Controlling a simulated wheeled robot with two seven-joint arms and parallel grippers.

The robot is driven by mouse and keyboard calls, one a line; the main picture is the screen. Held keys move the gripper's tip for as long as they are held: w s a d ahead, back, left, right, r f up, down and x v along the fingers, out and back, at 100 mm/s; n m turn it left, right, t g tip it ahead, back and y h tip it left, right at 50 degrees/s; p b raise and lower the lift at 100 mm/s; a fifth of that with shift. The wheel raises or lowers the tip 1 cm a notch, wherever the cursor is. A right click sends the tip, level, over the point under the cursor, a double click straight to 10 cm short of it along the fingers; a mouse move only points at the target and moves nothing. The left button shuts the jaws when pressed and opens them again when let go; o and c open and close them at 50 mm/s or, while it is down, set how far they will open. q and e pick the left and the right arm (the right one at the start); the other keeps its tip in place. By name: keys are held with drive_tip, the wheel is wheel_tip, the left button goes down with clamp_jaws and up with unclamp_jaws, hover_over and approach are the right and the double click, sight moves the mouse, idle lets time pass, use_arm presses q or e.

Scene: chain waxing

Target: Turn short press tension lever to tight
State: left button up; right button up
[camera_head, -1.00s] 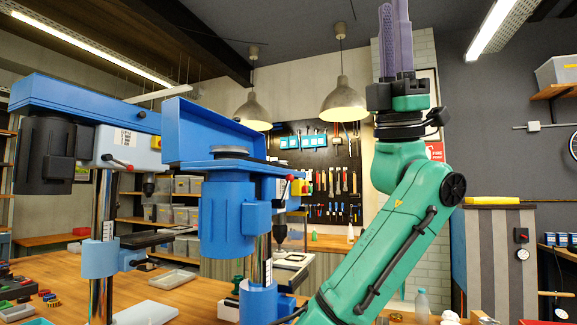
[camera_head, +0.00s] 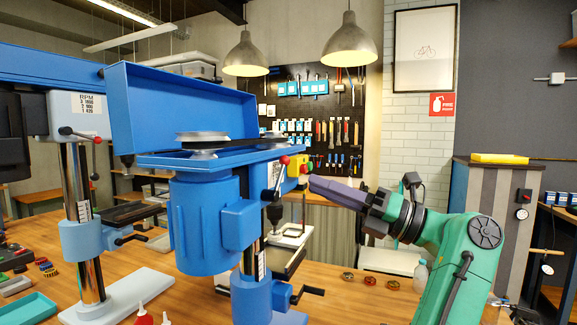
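The short press (camera_head: 205,225) stands in the middle with its blue belt cover (camera_head: 175,105) raised and its pulley (camera_head: 203,137) and belt exposed. A thin lever with a red knob (camera_head: 284,160) sticks out at the right side of its head, tilted up; I take this as its tension lever. The tips are close to the lever's right, lower than the knob; contact cannot be told.
A taller blue press (camera_head: 85,240) stands at the left, with its own lever with a red knob (camera_head: 97,139). Bottles with red caps (camera_head: 144,317) stand at the bottom edge.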

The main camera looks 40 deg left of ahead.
sight(283, 171)
use_arm(q)
drive_tip(key=x, duration=0.2)
drive_tip(key=p+x, duration=0.1)
drive_tip(key=x, duration=0.1)
drive_tip(key=w+x, duration=0.1)
drive_tip(key=x, duration=0.1)
drive_tip(key=shift+w+a+p, duration=0.1)
drive_tip(key=shift+a+p, duration=0.2)
drive_tip(key=shift+a, duration=0.1)
drive_tip(key=shift+s+a+r, duration=0.15)
drive_tip(key=shift+s+a, duration=0.05)
drive_tip(key=shift+s, duration=0.25)
drive_tip(key=shift+a, duration=0.2)
drive_tip(key=shift+w, duration=0.1)
clamp_jaws()
use_arm(e)
drive_tip(key=shift+w+a+r, duration=0.35)
drive_tip(key=shift+w+r, duration=0.1)
drive_tip(key=shift+r, duration=0.2)
drive_tip(key=shift+w+a+r, duration=0.35)
drive_tip(key=shift+w+r, duration=0.1)
drive_tip(key=shift+r, duration=0.15)
drive_tip(key=shift+d, duration=0.3)
